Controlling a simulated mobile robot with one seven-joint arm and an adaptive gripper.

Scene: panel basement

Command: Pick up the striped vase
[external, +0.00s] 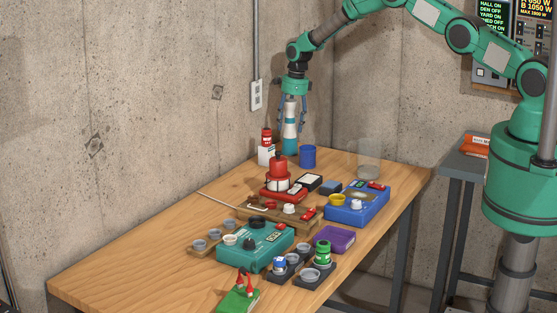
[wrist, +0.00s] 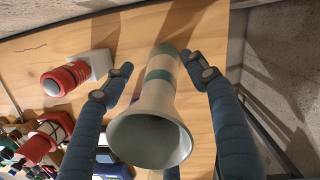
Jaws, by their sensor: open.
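The striped vase (external: 290,128) stands upright near the back of the wooden table in the external view. It is pale with teal bands and has a flared mouth. In the wrist view the vase (wrist: 160,90) sits between my two blue fingers, its mouth toward the camera. My gripper (external: 291,128) points down from above, with its fingers on either side of the vase. In the wrist view my gripper (wrist: 163,78) is open, and gaps show between the fingertips and the vase.
A red-capped item on a white block (external: 267,148) stands left of the vase, and a blue cup (external: 308,156) is close to its right. A clear container (external: 369,160) stands further right. Several devices and small pots crowd the middle of the table (external: 130,262). The concrete wall is behind.

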